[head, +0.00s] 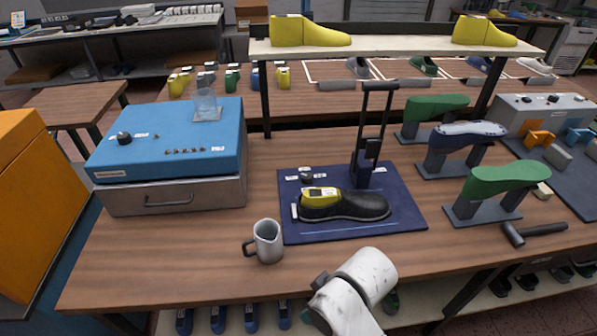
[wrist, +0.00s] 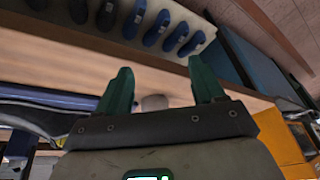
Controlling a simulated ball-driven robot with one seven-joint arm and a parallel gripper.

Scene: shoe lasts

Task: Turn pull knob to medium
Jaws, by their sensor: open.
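A small dark knob (head: 306,175) with white labels beside it sits at the back left of the dark blue mat (head: 405,222). Which way the knob points is too small to tell. My gripper (wrist: 163,85) is open in the wrist view, its two green fingers wide apart. In the head view my white arm end is at the front table edge, well short of the knob; the fingers are not clear there.
A grey mug (head: 267,242) stands left of the mat's front. A blue box (head: 170,140) with another dark knob (head: 124,137) stands at left. Green and navy lasts on stands and a hammer (head: 535,233) are at right. A raised shelf (head: 390,42) spans the back.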

